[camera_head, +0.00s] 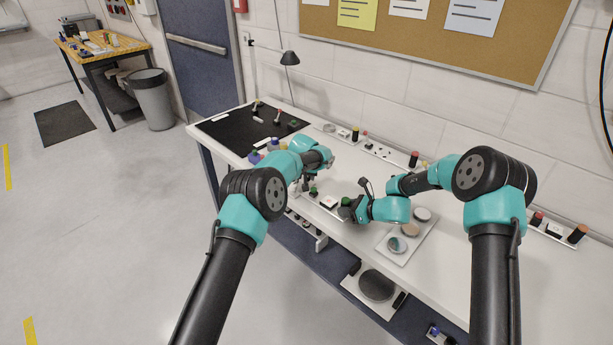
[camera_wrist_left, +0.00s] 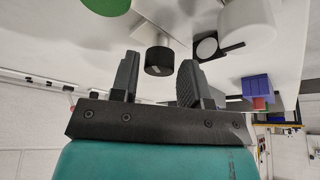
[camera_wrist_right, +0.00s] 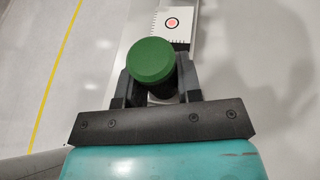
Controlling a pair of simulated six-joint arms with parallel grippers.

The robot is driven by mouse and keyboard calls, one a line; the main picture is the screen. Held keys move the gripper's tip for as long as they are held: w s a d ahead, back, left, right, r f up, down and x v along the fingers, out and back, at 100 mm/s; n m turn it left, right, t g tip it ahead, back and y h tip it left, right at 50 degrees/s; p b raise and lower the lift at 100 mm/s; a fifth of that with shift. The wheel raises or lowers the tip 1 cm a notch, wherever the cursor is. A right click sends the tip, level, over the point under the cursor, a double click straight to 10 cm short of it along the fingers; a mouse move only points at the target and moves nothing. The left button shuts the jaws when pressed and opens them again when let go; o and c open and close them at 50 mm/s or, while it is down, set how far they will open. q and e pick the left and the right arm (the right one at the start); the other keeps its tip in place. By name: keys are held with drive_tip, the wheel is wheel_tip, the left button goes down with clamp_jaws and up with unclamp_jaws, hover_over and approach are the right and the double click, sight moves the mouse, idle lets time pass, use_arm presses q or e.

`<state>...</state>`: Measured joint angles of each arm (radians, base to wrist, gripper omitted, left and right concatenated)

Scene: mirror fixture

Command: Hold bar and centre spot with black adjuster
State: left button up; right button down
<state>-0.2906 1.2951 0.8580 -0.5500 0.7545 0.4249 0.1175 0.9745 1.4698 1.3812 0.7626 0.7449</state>
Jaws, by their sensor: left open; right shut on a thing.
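My right gripper (camera_head: 347,210) is shut on a green-topped round handle, whose green top (camera_wrist_right: 151,60) stands between the fingers in the right wrist view. Beyond it on the bar lies a white plate (camera_wrist_right: 172,18) with a red spot (camera_wrist_right: 172,23) inside a black ring. A second green top (camera_head: 314,189) shows at the bar's other end in the head view. My left gripper (camera_head: 307,184) is open. In the left wrist view the black adjuster (camera_wrist_left: 159,61) appears between its open fingers; I cannot tell whether they touch it.
Round discs on a pale board (camera_head: 395,246) lie right of the bar. A black mat (camera_head: 240,130) with small tools covers the table's far left end. A purple block (camera_wrist_left: 256,87) and a white cylinder (camera_wrist_left: 247,25) stand near my left gripper. Rails with knobs line the back edge.

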use_arm(q)
drive_tip(key=v, duration=1.1)
drive_tip(key=shift+r, duration=0.2)
drive_tip(key=shift+s, duration=0.1)
